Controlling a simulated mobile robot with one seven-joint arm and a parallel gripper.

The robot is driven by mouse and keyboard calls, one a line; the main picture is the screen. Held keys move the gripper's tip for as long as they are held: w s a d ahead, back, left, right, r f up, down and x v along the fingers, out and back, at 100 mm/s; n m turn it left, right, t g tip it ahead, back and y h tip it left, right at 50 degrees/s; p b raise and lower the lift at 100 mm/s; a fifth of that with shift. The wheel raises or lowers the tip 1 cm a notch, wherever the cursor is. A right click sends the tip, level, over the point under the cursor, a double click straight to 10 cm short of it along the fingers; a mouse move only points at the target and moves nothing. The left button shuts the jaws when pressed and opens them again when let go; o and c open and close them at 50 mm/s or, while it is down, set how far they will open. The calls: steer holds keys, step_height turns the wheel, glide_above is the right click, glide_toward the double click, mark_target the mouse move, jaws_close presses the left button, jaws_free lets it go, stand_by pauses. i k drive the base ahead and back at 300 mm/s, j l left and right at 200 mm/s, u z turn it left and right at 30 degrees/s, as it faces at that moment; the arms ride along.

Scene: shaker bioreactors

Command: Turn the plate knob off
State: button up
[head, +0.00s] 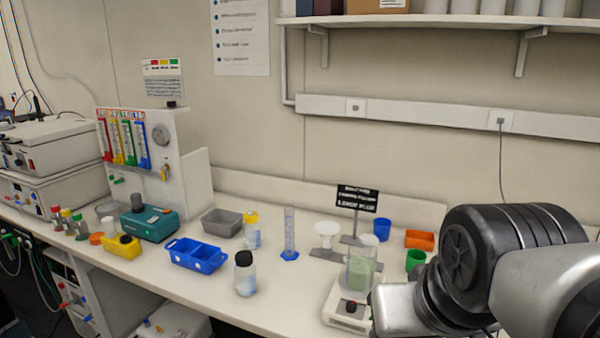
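A small white hot plate (336,316) stands near the front edge of the bench, right of centre. A glass beaker (361,268) with pale green liquid stands on it. A small dark knob (351,308) shows on the plate's front; its setting is too small to read. My arm comes in from the right, and its silver lower part is close beside the plate's right side, covering some of it. My gripper's fingers do not show, so whether anything touches the knob cannot be seen.
A black sign (357,198) on a stand, a blue cup (382,229), a green cup (415,260) and an orange tray (420,240) are behind the plate. A black-capped bottle (245,274) and a graduated cylinder (289,235) stand to its left. Bare bench lies between bottle and plate.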

mark_target(351, 305)
steer(key=k+j+z, duration=0.1)
steer(key=j+z, duration=0.15)
steer(key=j, duration=0.15)
steer(key=i+j+z, duration=0.25)
steer(key=j+z, duration=0.25)
steer(key=j, duration=0.2)
